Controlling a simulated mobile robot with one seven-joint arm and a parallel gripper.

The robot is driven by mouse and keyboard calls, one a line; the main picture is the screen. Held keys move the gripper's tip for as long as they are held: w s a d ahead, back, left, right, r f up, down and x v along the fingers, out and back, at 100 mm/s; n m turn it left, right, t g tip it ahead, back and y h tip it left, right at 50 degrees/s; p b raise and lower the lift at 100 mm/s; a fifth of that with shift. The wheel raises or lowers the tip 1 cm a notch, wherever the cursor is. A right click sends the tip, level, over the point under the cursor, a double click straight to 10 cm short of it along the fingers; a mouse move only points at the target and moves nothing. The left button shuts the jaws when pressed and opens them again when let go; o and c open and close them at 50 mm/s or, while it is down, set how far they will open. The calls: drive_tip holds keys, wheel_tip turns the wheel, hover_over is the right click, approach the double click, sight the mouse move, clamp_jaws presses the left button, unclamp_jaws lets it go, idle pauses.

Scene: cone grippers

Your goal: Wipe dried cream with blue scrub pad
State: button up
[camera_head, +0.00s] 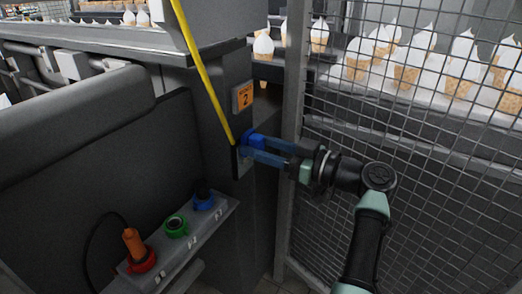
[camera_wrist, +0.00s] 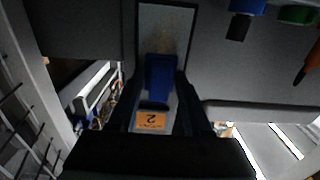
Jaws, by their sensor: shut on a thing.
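My gripper (camera_head: 258,147) reaches left from the right side, its fingers shut on the blue scrub pad (camera_head: 253,136). In the wrist view the pad (camera_wrist: 160,72) sits between the two fingers (camera_wrist: 163,90). The pad is in front of a grey plate (camera_head: 242,165) on the dark post; I cannot tell whether it touches. In the wrist view the plate (camera_wrist: 148,22) carries a brownish, speckled stain (camera_wrist: 175,32), which looks like the dried cream. The pad and fingers hide the plate's lower part in that view.
An orange label marked 2 (camera_head: 243,97) is above the plate. A yellow bar (camera_head: 204,75) slants down to it. A ledge holds red (camera_head: 142,262), green (camera_head: 176,226) and blue (camera_head: 204,202) holders. A wire mesh fence (camera_head: 410,130) stands close right, with cones behind.

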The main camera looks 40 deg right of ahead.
drive_tip(key=shift+w+a, duration=0.1)
wheel_tip(320, 180, down, 8)
drive_tip(key=b, duration=0.7)
drive_tip(key=shift+r+b, duration=0.2)
drive_tip(key=shift+b, duration=0.1)
drive_tip(key=shift+s, duration=0.2)
drive_tip(key=shift+v, duration=2.95)
drive_tip(key=shift+s, duration=0.1)
drive_tip(key=v, duration=0.3)
drive_tip(key=shift+r, duration=0.1)
